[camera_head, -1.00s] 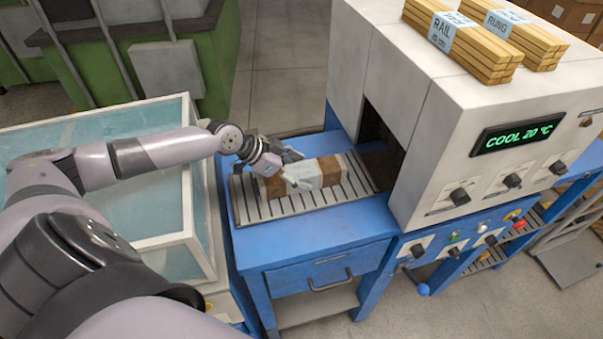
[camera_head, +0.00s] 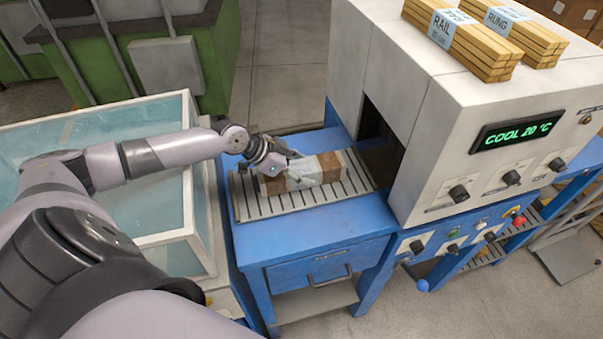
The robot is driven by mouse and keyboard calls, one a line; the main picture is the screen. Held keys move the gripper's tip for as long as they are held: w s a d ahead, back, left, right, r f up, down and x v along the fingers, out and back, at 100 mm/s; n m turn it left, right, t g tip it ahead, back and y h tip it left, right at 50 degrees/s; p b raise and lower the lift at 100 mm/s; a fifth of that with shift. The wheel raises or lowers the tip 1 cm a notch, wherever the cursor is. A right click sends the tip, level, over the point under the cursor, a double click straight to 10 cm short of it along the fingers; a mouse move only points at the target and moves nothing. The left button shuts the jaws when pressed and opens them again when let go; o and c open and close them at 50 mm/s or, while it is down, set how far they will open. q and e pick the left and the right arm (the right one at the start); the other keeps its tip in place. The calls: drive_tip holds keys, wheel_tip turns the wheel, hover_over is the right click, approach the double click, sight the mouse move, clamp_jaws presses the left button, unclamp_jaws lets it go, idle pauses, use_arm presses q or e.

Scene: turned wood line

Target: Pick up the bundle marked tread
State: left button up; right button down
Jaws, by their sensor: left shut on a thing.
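A brown bundle with a pale wrap (camera_head: 313,170) is at the slatted grey tray on the blue bench, in front of the machine's dark opening. No word can be read on its wrap. My left gripper (camera_head: 288,165) reaches in from the left and is shut on this bundle near its middle. Whether the bundle still touches the slats cannot be told. The bundle marked RAIL (camera_head: 465,50) and the bundle marked RUNG (camera_head: 535,42) lie on top of the white machine. My right gripper is not in view.
The white machine (camera_head: 440,110) shows "COOL 20 °C" and stands close to the right of the tray (camera_head: 256,210). A tank with clear walls (camera_head: 150,240) stands to the left, under my left arm. The blue bench top (camera_head: 310,235) is bare in front of the tray.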

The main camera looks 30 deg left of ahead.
use_arm(q)
drive_tip(key=c, duration=0.6)
drive_tip(key=shift+r, duration=0.1)
